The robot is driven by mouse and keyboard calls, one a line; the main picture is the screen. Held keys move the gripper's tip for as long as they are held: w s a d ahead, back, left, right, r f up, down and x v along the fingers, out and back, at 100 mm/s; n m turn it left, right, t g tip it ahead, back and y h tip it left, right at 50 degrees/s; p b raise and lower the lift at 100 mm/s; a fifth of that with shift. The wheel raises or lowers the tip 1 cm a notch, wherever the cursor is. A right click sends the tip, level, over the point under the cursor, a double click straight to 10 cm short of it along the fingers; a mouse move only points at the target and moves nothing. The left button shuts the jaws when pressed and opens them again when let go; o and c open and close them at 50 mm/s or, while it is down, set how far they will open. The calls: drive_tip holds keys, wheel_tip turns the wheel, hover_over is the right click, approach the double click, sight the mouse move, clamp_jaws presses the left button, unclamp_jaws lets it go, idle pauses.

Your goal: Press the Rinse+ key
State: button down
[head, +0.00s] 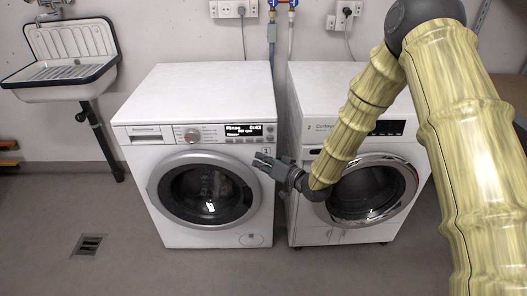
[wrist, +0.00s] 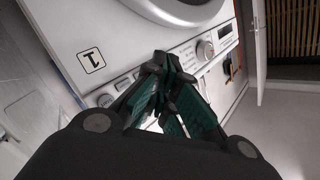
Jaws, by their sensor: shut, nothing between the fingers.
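The left washing machine (head: 205,95) has a control panel with a round knob (head: 192,135) and a lit display (head: 250,130) that reads Rinse and 0:42. Small keys sit around the display; their labels are too small to read, so I cannot tell which is Rinse+. In the wrist view, a few pale keys (wrist: 105,100) show on the panel left of my fingers, and the knob (wrist: 205,48) is to the right. My gripper (head: 260,161) is shut and empty, in front of the machine's right edge, below the panel. Its fingers (wrist: 160,62) hide part of the panel in the wrist view.
A second front loader (head: 310,110) stands to the right, partly hidden by my arm. The left machine's round door (head: 205,188) is shut. A label with a 1 (wrist: 91,60) is near the panel. A sink (head: 70,50) hangs at left. The floor in front is clear.

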drive_tip(key=shift+s, duration=0.35)
drive_tip(key=shift+s, duration=0.35)
drive_tip(key=s+p, duration=0.1)
drive_tip(key=s, duration=1)
drive_tip(key=shift+p, duration=0.3)
idle(5.9)
